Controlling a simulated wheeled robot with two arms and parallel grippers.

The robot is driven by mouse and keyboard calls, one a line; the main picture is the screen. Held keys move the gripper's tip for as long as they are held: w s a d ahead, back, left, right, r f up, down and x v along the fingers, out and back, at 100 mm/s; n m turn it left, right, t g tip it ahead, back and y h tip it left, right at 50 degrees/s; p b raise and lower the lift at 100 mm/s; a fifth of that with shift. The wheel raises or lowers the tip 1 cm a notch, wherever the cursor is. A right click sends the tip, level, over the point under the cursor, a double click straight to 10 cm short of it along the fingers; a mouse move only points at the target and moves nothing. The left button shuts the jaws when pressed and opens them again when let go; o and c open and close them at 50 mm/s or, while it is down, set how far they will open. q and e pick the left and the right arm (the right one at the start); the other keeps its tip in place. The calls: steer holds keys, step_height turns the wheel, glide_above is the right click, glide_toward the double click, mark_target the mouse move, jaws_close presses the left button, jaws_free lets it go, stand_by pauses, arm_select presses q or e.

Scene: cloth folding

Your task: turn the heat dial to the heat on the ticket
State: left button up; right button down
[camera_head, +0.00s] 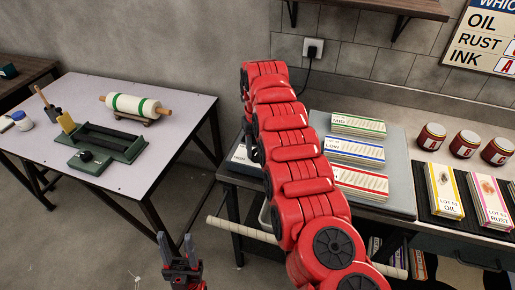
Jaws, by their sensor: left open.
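No heat dial can be made out for sure. A dark device with a pale labelled front (241,155) stands on the right bench, mostly hidden behind my red right arm. Cloth stacks lie on a grey board: green-striped, marked MID (358,124), blue-striped, marked LOW (354,150), and red-striped (361,183), its label hidden. I cannot tell which item is the ticket. My left gripper (177,246) is open and empty at the bottom, in front of the left table. My right arm crosses the middle; its gripper does not show.
The left table (180,101) holds a green device with a black knob (86,156), a rolling pin (137,105) and a brush. Red-brown jars (465,143) and boxes marked OIL (443,190) and RUST (489,199) stand right. A sign (480,40) hangs above.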

mark_target(258, 151)
steer(key=shift+c, duration=1.6)
jaws_free()
steer(key=shift+r, duration=0.55)
step_height(258, 151, up, 3)
steer(key=shift+w+f+p, duration=0.1)
steer(key=shift+p, duration=0.65)
step_height(258, 151, up, 14)
steer(key=p, duration=1.3)
steer(key=shift+f+p, duration=0.25)
steer(key=shift+p, duration=0.15)
